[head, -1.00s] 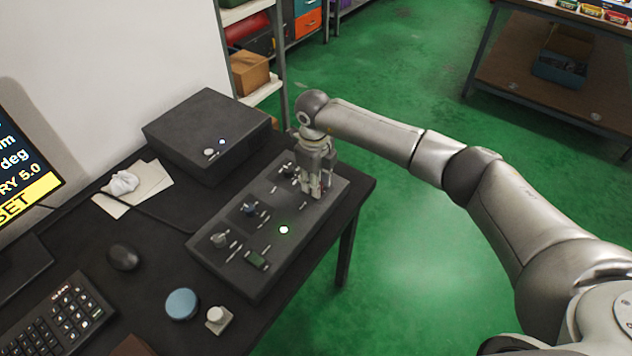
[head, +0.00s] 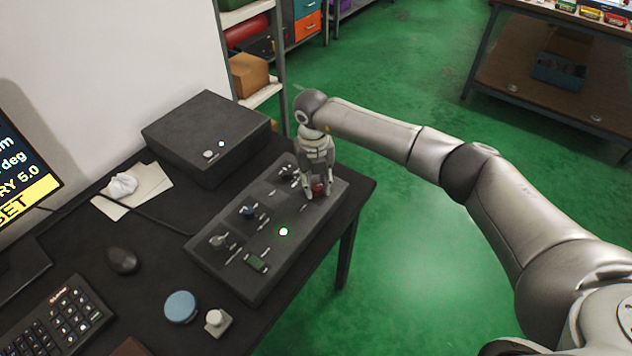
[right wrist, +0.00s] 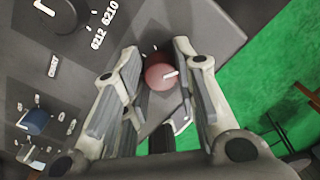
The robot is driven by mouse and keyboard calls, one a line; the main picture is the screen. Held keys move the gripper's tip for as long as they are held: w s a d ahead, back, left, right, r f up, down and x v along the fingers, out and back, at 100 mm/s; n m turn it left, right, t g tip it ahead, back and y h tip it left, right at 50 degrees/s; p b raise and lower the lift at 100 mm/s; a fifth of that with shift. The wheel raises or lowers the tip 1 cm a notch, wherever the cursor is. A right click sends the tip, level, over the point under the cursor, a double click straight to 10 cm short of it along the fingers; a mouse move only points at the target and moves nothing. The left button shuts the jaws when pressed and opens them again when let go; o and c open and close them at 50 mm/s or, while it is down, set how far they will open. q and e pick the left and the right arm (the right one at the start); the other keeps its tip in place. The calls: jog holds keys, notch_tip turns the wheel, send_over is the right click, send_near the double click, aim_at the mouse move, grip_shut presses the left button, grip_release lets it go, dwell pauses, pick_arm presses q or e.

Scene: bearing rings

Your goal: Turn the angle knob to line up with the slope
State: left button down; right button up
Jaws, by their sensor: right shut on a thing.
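The red angle knob (right wrist: 158,77) sits on the dark control panel (right wrist: 215,30), at its far right end in the head view (head: 319,189). Its white pointer line points right and slightly up in the right wrist view. My right gripper (right wrist: 156,62) is shut on the knob, with a finger on either side of it; in the head view the gripper (head: 318,186) comes down on it from above. The scale marks around the knob are partly hidden by the fingers. No slope mark can be made out. My left gripper is not in view.
A dark box (head: 205,135) stands behind. A cut-off monitor (head: 25,165) shows "deg" and "RY 5.0".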

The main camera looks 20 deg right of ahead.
aim_at(314, 186)
dwell(0.3)
jog(key=o, duration=1)
jog(key=shift+o, duration=0.2)
notch_tip(314, 186, up, 12)
jog(key=shift+a, duration=0.25)
